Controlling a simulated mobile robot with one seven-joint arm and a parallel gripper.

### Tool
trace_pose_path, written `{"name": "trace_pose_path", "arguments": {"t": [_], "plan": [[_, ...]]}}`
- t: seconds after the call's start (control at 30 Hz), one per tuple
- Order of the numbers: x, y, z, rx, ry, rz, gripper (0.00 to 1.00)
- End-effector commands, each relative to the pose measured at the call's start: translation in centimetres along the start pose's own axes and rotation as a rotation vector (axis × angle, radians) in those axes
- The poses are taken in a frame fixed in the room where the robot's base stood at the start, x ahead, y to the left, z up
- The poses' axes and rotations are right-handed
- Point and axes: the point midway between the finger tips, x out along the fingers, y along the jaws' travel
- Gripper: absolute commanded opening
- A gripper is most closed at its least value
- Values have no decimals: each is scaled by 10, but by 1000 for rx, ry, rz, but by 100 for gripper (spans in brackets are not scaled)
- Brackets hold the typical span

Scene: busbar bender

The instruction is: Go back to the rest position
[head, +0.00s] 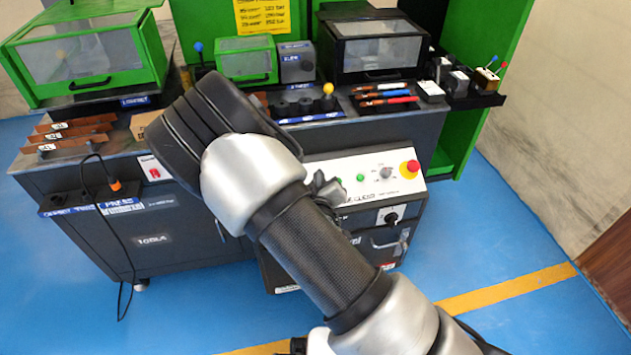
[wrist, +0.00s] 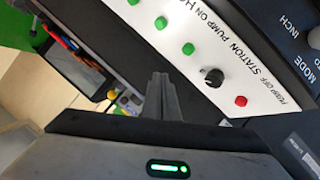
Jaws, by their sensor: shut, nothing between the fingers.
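My gripper (wrist: 160,84) shows in the wrist view with its fingers together and nothing between them. It points toward a white control panel (wrist: 215,55) but I see no clear contact. That panel carries green buttons, a black knob (wrist: 212,78) and a red button (wrist: 240,100). In the head view my arm crosses the middle of the picture in front of the bench, and only a small dark part of the gripper (head: 325,188) shows beside the arm, in front of the white panel (head: 345,170).
The bench (head: 180,225) holds green and black guarded machines, copper-coloured bars (head: 75,130) and coloured-handled tools (head: 388,98). A red emergency stop (head: 409,167) sits at the panel's right end. A black cable (head: 125,245) hangs at left. Blue floor (head: 510,240) is free at right.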

Motion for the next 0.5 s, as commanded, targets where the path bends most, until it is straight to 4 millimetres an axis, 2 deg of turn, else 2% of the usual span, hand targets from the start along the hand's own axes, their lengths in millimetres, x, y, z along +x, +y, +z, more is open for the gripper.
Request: {"name": "trace_pose_path", "arguments": {"t": [0.4, 0.5], "plan": [[0, 0, 0, 2, -1, 0, 0], [0, 5, -1, 34, -25, -2, 0]]}}
